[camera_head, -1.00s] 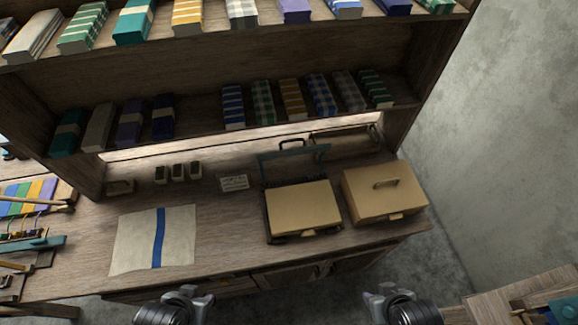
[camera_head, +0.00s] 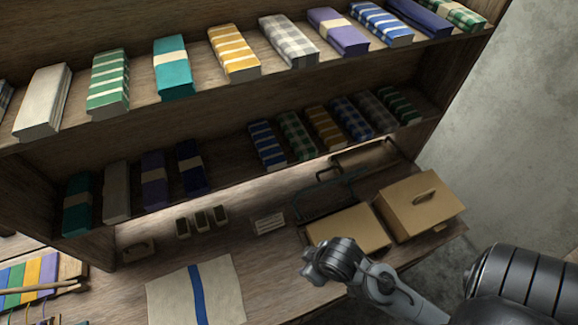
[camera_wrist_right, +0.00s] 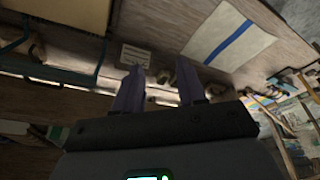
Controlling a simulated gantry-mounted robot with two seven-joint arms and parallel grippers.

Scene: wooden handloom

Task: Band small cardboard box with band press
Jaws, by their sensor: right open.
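A flat tan cardboard-coloured top (camera_head: 347,228) lies on the bench, its front partly hidden by my right arm. A teal frame (camera_head: 322,197) with a handle, apparently the press, stands behind it. To the right is a tan box (camera_head: 425,207) with a handle on top. The right wrist view shows the tan top (camera_wrist_right: 70,10) and the teal frame (camera_wrist_right: 55,74) at left. My right gripper (camera_wrist_right: 160,72) is open and empty, with its two fingers apart; in the head view its arm reaches over the front of the bench. My left gripper is out of view.
A pale cloth with a blue stripe (camera_head: 170,298) lies at the bench's front left. A small card (camera_head: 269,224) and small dark-topped blocks (camera_head: 202,221) sit behind it. Shelves of folded cloths (camera_head: 235,52) overhang the back. Bare bench shows between cloth and tan top.

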